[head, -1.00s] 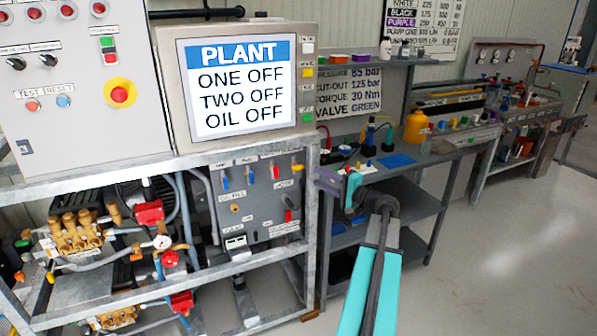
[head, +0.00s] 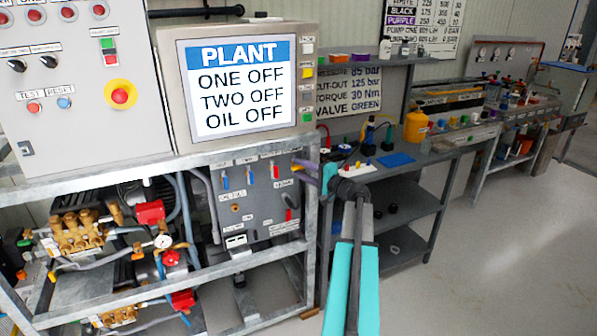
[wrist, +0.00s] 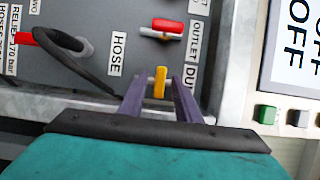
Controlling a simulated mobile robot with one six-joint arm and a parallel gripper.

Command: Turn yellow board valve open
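The yellow board valve (wrist: 160,82) is a small yellow lever on the grey valve board (head: 236,205). In the wrist view it lies between the two purple fingers of my gripper (wrist: 159,90), its long side running along them. A gap shows on each side of the lever, so my gripper is open around it. In the head view the yellow lever (head: 296,167) looks roughly level at the board's upper right, with my gripper (head: 308,172) just right of it. How deep the fingers reach is hard to tell.
A red lever (head: 275,171) sits left of the yellow one, with blue levers (head: 223,181) further left. In the wrist view a black hose (wrist: 75,55) loops out beside my gripper. The frame post (head: 312,235) stands close by. The PLANT screen (head: 240,85) is above.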

